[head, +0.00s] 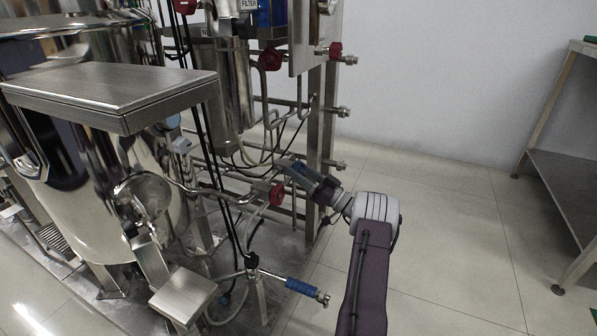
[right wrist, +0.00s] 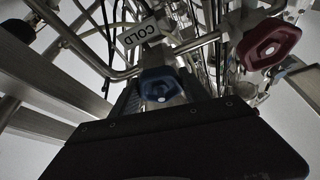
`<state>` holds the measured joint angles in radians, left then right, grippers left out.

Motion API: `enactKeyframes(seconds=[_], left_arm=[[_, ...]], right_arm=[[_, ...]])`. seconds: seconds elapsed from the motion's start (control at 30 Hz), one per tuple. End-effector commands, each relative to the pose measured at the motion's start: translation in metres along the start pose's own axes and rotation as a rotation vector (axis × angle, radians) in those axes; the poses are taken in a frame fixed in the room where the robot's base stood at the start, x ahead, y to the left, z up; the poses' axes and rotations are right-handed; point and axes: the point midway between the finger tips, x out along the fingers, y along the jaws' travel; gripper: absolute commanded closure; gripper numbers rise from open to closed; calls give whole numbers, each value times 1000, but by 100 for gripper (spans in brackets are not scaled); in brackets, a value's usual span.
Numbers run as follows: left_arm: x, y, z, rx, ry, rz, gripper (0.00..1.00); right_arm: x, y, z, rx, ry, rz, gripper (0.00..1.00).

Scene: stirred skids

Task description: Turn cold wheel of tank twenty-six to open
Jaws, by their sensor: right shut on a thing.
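The cold wheel is a small blue handwheel (right wrist: 160,86) beside a white tag reading COLD (right wrist: 138,34), in the right wrist view. My right gripper (head: 300,170) reaches it from the front right and is shut on it. The wheel's hub faces the wrist camera, and the dark gripper body covers its lower part. In the head view the wheel is mostly hidden by the gripper. A polished steel tank (head: 85,190) stands at the left. I cannot read the number twenty-six anywhere. My left gripper is not in view.
A red wheel (right wrist: 268,43) sits close right of the cold wheel; it also shows in the head view (head: 277,194). Pipes and hoses crowd around. A blue-handled lever (head: 301,287) is low in front. A steel table (head: 570,180) stands right, with clear floor between.

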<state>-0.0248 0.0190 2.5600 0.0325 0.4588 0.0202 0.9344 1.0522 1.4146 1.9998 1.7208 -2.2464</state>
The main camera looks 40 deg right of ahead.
Motion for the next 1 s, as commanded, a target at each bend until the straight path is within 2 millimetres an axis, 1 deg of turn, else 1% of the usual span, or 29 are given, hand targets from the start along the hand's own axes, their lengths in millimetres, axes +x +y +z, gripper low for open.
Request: enactKeyframes(seconds=[0.03, 0.1, 0.37, 0.43, 0.53, 0.7, 0.8, 0.9, 1.0], left_arm=[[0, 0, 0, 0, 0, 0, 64], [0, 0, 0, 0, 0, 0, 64], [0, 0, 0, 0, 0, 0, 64], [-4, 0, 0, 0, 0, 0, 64], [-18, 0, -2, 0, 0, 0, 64], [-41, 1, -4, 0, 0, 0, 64], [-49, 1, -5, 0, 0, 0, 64], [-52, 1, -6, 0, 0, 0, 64], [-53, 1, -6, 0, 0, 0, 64]], right_arm=[[0, 0, 1, 2, -2, -1, 41], [0, 0, 1, 2, -2, -1, 25], [0, 0, 0, 2, -1, 0, 25], [-3, 0, -1, 2, -1, 2, 25], [-17, 0, -5, 4, -1, 5, 25], [-56, 0, -6, 4, 0, 6, 25], [-74, 0, -4, 4, -1, 3, 25], [-86, 0, -2, 3, -1, 1, 25], [-90, 0, 0, 2, -1, 0, 25]])
